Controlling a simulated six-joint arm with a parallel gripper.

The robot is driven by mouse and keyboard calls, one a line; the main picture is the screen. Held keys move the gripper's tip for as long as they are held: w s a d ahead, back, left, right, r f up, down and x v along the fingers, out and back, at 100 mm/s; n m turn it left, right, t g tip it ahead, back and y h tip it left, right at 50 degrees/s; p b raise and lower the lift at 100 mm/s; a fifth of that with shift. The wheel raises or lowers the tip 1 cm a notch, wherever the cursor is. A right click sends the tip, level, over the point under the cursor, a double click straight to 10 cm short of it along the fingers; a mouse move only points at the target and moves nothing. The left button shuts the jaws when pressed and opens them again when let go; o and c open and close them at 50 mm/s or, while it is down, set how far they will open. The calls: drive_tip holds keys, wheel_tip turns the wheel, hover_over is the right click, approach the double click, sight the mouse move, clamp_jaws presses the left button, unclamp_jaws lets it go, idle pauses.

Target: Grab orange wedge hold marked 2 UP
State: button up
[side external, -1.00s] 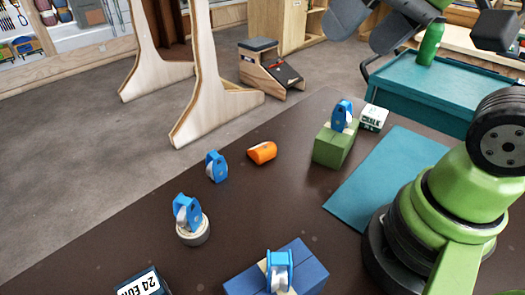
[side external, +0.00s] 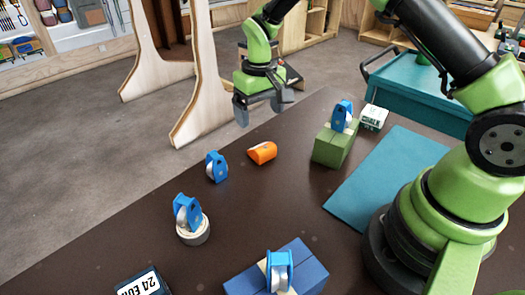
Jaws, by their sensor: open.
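The orange wedge hold (side external: 262,153) lies on the dark table, near its far edge, between a blue pulley and the green block. It is small and rounded, with a pale patch at its left end; no marking is readable. My gripper (side external: 262,108) hangs in the air above and beyond the wedge hold, fingers pointing down. It is open and empty, apart from the hold.
A blue pulley (side external: 216,167) stands left of the hold. Another sits on a tape roll (side external: 194,232), one on the green block (side external: 332,148), one on the blue block (side external: 312,272). A chalk box (side external: 373,117) and teal mat (side external: 385,180) lie right.

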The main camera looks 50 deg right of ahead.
sight(262, 146)
drive_tip(key=f, duration=0.9)
drive_tip(key=shift+s+f, duration=0.3)
drive_tip(key=shift+f, duration=0.05)
drive_tip(key=c, duration=1)
